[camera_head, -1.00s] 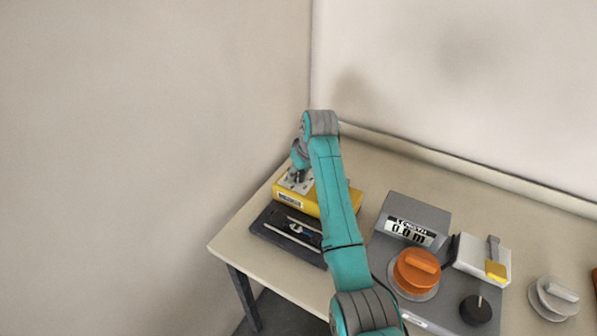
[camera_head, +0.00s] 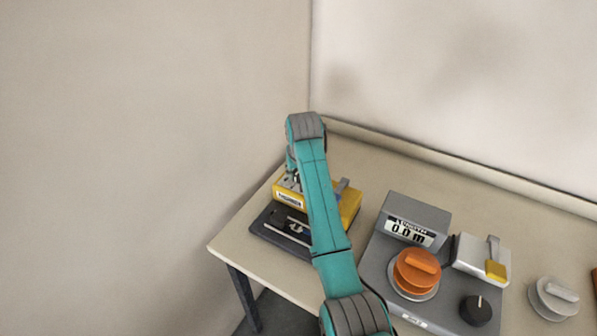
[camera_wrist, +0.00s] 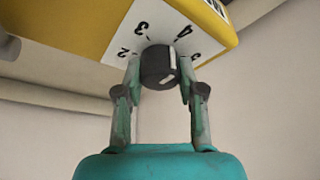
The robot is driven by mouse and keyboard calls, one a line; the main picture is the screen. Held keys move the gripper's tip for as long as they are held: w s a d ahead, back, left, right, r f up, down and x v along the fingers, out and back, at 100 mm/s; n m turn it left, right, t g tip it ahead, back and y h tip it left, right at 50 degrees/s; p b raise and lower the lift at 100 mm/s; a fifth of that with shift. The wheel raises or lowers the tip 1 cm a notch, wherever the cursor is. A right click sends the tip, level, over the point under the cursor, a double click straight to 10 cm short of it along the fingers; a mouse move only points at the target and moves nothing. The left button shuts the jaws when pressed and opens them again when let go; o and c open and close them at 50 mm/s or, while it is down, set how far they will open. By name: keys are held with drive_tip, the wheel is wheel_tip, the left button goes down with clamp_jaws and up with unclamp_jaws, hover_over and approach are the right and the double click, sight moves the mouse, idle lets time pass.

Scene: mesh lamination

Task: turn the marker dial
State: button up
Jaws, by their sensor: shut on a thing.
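The marker dial is a small dark knob (camera_wrist: 158,66) with a white pointer line. It sits on a white number plate (camera_wrist: 165,28) on the yellow machine (camera_wrist: 75,30) in the wrist view. My gripper (camera_wrist: 159,78) has one finger on each side of the knob and is shut on it. The pointer line is on the knob's right side, and the plate shows numbers around it, among them 2, 3 and 4. In the head view the yellow machine (camera_head: 349,201) stands on a black base (camera_head: 270,226), and my arm hides its middle and the dial.
To the right stands a grey unit with a display reading 0.0 m (camera_head: 409,233), an orange knob (camera_head: 417,270) and a black knob (camera_head: 476,309). Walls stand behind and left.

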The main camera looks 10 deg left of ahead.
drive_tip(key=o, duration=1.1)
drive_tip(key=shift+o, duration=0.2)
drive_tip(key=v, duration=1.2)
